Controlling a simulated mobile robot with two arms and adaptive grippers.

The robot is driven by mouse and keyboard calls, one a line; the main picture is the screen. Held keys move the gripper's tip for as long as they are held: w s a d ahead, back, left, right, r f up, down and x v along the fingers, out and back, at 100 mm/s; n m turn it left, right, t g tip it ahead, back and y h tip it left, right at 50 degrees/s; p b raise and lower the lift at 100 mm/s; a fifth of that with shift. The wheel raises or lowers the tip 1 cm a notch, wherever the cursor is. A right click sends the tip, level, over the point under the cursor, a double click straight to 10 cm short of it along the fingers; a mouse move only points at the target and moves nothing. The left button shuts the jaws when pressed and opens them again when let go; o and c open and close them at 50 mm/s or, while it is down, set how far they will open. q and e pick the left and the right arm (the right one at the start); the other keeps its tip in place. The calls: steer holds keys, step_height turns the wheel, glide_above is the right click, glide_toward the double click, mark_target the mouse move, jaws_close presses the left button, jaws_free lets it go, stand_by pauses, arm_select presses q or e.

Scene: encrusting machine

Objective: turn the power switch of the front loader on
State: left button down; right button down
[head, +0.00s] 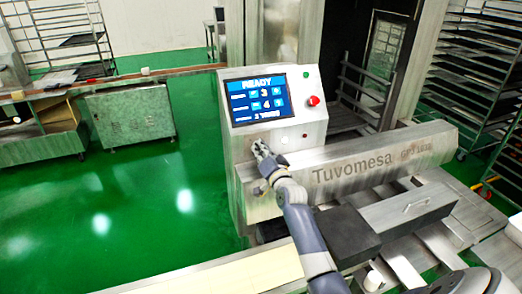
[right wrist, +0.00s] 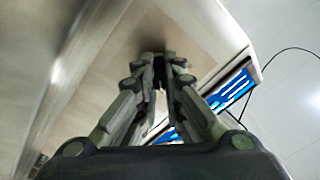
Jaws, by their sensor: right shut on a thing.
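The front loader (head: 372,170) is a steel machine marked Tuvomesa, with an upright control box at its left end. My right gripper (head: 260,149) is at the lower left of the box's front face, below the screen. Its fingers hide the power switch in the head view. In the right wrist view, the fingers of my right gripper (right wrist: 160,62) are drawn together on a small dark part against the panel, apparently the switch knob. Its setting cannot be made out. The screen (head: 258,99) is lit and reads READY. My left gripper is not in view.
A red button (head: 313,100) sits on the box to the right of the screen. A black block (head: 340,236) and a steel cover (head: 408,208) lie in front of the machine. Racks (head: 478,65) stand at the back right. Green floor to the left is open.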

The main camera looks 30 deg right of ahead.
steer(key=c, duration=1.7)
jaws_free()
steer(key=shift+f, duration=0.1)
steer(key=shift+s, duration=0.1)
steer(key=v, duration=1.2)
steer(key=shift+a, duration=0.1)
